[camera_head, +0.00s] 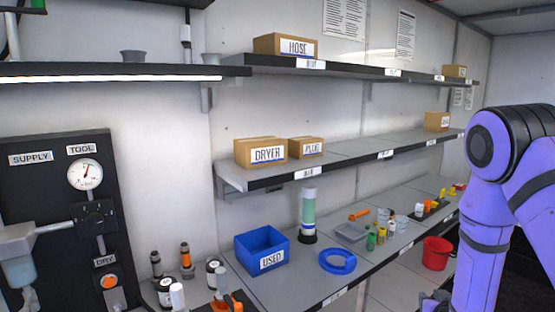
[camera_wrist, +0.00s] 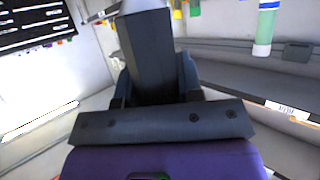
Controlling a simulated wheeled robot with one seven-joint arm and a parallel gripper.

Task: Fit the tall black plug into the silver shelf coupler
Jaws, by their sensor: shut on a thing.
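My gripper (camera_wrist: 153,88) shows in the wrist view, its two dark fingers closed on the sides of a tall dark block, which I take as the tall black plug (camera_wrist: 148,50). The plug stands out from between the fingers, with a paler grey end at the top edge of the picture. Its far end is cut off. In the head view I cannot make out the gripper or the plug. Two small grey cup-shaped pieces (camera_head: 132,57) and (camera_head: 210,60) stand on the upper left shelf. I cannot tell whether either is the silver shelf coupler.
A black panel (camera_head: 50,190) with a gauge (camera_head: 85,174) is on the left wall. The lower shelf holds a blue bin (camera_head: 262,247), a green cylinder (camera_head: 308,212), a blue ring (camera_head: 337,262) and several small parts. Boxes stand on the shelves above. A red bucket (camera_head: 436,251) is at right.

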